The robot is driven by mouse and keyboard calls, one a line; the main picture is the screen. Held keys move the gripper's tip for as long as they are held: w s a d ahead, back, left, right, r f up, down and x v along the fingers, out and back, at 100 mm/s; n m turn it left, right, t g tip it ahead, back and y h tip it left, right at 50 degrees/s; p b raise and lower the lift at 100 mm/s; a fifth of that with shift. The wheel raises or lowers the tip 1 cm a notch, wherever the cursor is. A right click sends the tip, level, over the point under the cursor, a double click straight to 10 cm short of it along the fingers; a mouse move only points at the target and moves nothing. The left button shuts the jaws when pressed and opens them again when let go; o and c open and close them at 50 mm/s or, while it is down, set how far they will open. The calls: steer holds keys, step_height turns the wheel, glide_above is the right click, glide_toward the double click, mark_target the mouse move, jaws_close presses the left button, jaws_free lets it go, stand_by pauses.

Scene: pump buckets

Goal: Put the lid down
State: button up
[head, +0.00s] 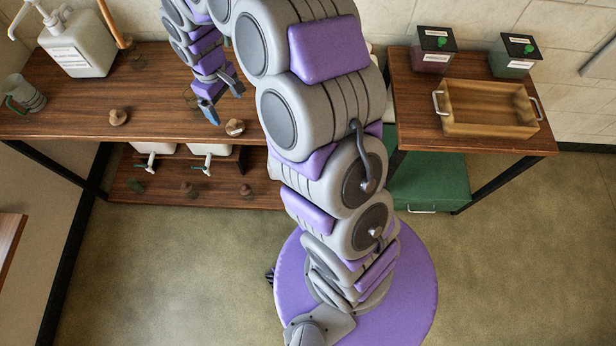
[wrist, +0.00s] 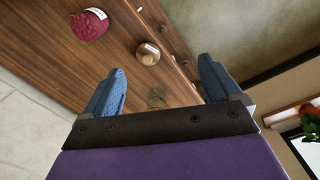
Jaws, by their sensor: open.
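A small round wooden lid with a pale label (head: 235,127) lies on the wooden counter (head: 60,110), near its front edge. A similar labelled lid shows in the wrist view (wrist: 148,54), beyond my fingers. My gripper (head: 222,100) is open above the counter, behind and left of that lid in the head view. In the wrist view my gripper (wrist: 160,88) has its two blue fingers wide apart. A small brownish see-through object (wrist: 156,97) shows between them; I cannot tell whether it is held. Another wooden lid (head: 118,117) lies further left on the counter.
A white pump jug (head: 78,48) and a grey mug (head: 24,95) stand at left. A dark red labelled container (wrist: 89,25) is near the lid. A wooden tray (head: 490,115) stands at right.

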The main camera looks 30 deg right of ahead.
steer(key=s+r+m, duration=0.2)
steer(key=s+r, duration=0.7)
steer(key=s, duration=0.6)
steer(key=s+d+r+m+g, duration=0.1)
steer(key=s, duration=0.9)
steer(key=s+d+r+m, duration=0.1)
steer(key=s+m, duration=0.1)
steer(key=s, duration=0.8)
steer(key=shift+r+m+g, duration=0.3)
steer(key=shift+r+g, duration=0.1)
steer(key=shift+d, duration=0.2)
